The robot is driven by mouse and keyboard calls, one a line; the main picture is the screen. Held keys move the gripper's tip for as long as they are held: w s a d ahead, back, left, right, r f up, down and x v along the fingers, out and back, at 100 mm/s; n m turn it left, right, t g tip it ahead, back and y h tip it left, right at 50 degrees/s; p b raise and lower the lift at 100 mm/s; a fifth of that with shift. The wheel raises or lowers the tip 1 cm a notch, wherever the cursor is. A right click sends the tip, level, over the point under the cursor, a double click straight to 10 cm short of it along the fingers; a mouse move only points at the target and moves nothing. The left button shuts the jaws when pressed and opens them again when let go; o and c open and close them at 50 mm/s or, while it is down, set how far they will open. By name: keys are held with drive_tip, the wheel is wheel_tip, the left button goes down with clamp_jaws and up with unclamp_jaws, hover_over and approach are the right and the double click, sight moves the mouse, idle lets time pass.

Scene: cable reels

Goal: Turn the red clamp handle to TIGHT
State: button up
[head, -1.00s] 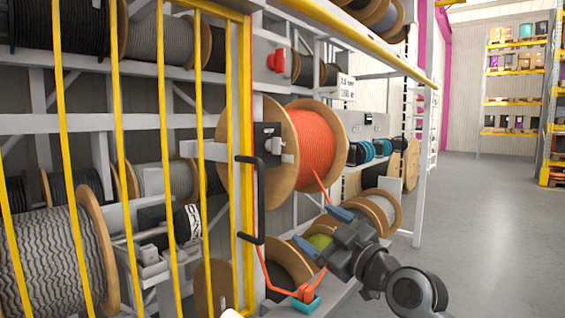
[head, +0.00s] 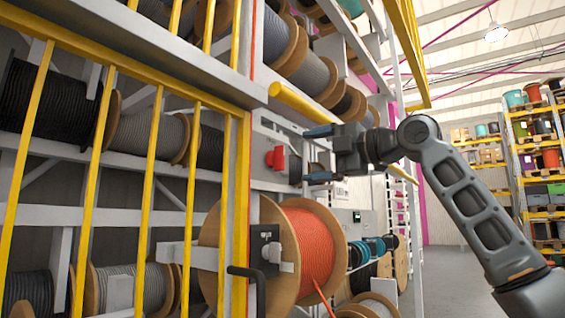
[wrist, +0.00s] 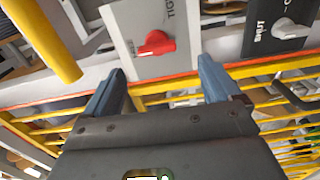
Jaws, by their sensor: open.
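The red clamp handle (head: 276,158) sits on a grey plate on the rack post, above the orange cable reel (head: 312,248). In the wrist view the handle (wrist: 157,43) lies just beyond the fingertips, roughly midway between them. Its narrow end points left, toward a small label I cannot read. The word TIGHT stands on the plate (wrist: 127,18) above and right of the handle. My gripper (head: 318,154) is open, with blue fingers spread, to the right of the handle in the head view. The fingers (wrist: 160,72) appear apart from the handle.
A yellow bar (head: 300,103) runs just above the handle, and its end (wrist: 50,45) shows at the wrist view's upper left. A dark panel marked SHUT with a grey handle (wrist: 288,28) is to the right. Yellow fence bars (head: 150,170) stand at the left.

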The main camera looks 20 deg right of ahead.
sight(284, 157)
drive_tip(key=shift+r+p+x, duration=0.15)
drive_tip(key=shift+p+x, duration=0.15)
drive_tip(key=shift+x, duration=1.65)
drive_tip(key=shift+r+p+x, duration=0.15)
drive_tip(key=shift+p+x, duration=0.1)
drive_tip(key=shift+x, duration=1.65)
drive_tip(key=c, duration=1.1)
drive_tip(key=shift+o, duration=0.2)
